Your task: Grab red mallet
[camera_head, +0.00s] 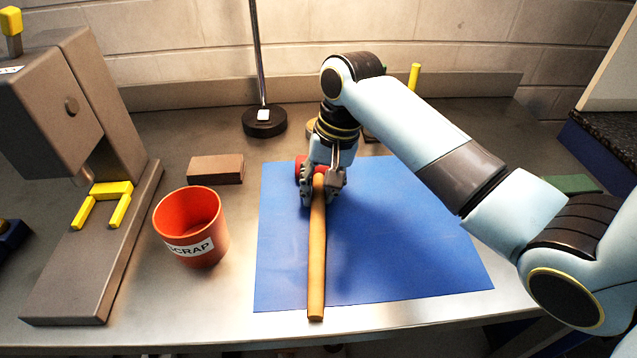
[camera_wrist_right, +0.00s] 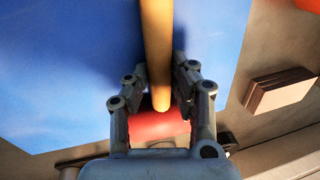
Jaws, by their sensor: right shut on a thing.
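The red mallet has a wooden handle (camera_head: 317,255) lying along the blue mat, its free end toward the table's front edge. Its red head (camera_head: 300,168) is mostly hidden behind my right gripper (camera_head: 322,195) in the head view. In the right wrist view the red head (camera_wrist_right: 158,126) shows between the fingers, with the handle (camera_wrist_right: 156,50) running away from it. My right gripper (camera_wrist_right: 170,90) comes from above, with its fingers on both sides of the handle close to the head, shut on it. My left gripper is not in view.
The blue mat (camera_head: 400,260) has free room right of the handle. A red SCRAP cup (camera_head: 190,228) and a brown block (camera_head: 216,169) stand left of the mat. A grey press with yellow parts (camera_head: 100,205) is at far left. A lamp base (camera_head: 264,121) stands behind.

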